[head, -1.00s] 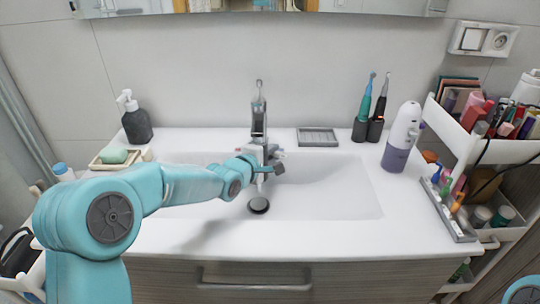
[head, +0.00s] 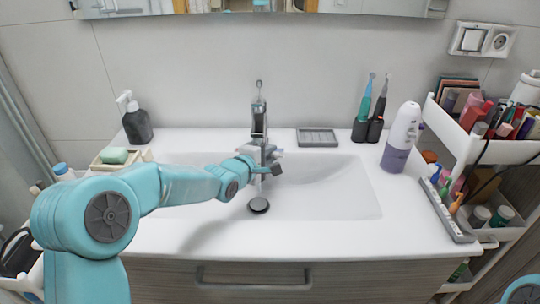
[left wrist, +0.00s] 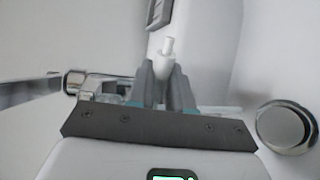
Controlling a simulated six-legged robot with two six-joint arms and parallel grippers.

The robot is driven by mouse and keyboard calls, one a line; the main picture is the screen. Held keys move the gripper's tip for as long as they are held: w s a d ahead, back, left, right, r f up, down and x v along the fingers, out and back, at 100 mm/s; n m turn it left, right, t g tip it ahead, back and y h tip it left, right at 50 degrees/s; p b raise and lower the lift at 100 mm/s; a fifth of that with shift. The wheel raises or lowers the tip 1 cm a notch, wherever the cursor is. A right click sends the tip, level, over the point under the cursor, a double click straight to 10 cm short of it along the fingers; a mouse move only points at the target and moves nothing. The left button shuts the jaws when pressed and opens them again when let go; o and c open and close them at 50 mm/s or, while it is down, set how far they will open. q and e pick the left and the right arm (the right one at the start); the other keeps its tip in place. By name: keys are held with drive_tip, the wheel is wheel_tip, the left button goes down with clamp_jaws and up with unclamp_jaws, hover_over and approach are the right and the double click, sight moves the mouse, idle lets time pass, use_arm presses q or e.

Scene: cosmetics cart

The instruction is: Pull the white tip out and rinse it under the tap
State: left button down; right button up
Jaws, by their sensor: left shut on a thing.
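My left gripper (head: 277,171) is over the basin, close beside the silver tap (head: 259,122). In the left wrist view the fingers of my left gripper (left wrist: 165,88) are shut on the small white tip (left wrist: 167,60), which points away from the palm. The tap also shows in the left wrist view (left wrist: 76,82), to the left of the tip and apart from it in the picture. I cannot make out a stream of water. The white and purple oral irrigator (head: 399,145) stands upright at the basin's right. My right gripper is out of view.
The white basin (head: 335,190) has a round drain stopper (head: 259,205). Two electric toothbrushes (head: 368,115) and a grey soap dish (head: 317,138) stand behind it. A dark soap dispenser (head: 136,122) is at the left, a loaded cart (head: 500,147) at the right.

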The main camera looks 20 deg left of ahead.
use_arm(q)
drive_tip(key=shift+w+d, duration=0.15)
drive_tip(key=shift+d, duration=0.15)
drive_tip(key=shift+s+d+f+b, duration=0.25)
drive_tip(key=shift+s+b, duration=0.25)
drive_tip(key=shift+b, duration=0.35)
drive_tip(key=s+b, duration=0.1)
drive_tip(key=s+d+b, duration=0.1)
drive_tip(key=s, duration=0.1)
drive_tip(key=s+d+b, duration=0.1)
drive_tip(key=shift+s+r, duration=0.2)
drive_tip(key=shift+r, duration=0.05)
idle(0.6)
